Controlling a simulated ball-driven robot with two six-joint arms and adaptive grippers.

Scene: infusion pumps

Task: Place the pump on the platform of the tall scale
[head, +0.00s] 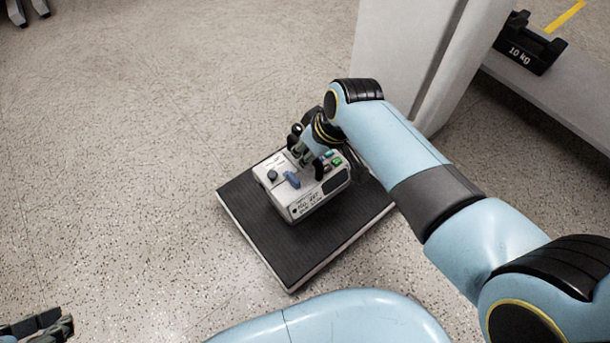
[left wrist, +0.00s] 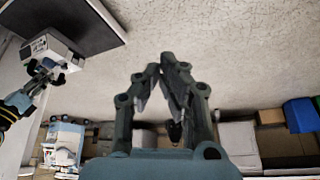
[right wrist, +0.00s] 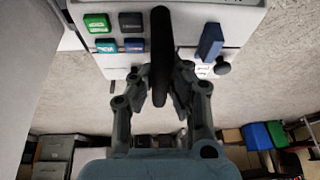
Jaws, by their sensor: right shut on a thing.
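The pump (head: 305,188) is a white box with a blue lever, a dark knob, coloured buttons and a black handle. In the head view it is over the middle of the dark ribbed platform (head: 290,246) of the scale, upright and seemingly resting on it; a small gap cannot be ruled out. My right gripper (head: 308,163) is shut on the pump's black handle (right wrist: 161,62), seen close in the right wrist view. My left gripper (head: 45,326) is at the lower left of the head view, away from the pump. Its fingertips (left wrist: 160,66) meet, with nothing between them.
A white column (head: 400,60) rises behind the platform. A black 10 kg weight (head: 528,45) sits on a grey ledge (head: 560,95) at the upper right. The speckled floor (head: 110,150) left of the platform is clear. Shelves and a blue bin (left wrist: 300,114) show in the left wrist view.

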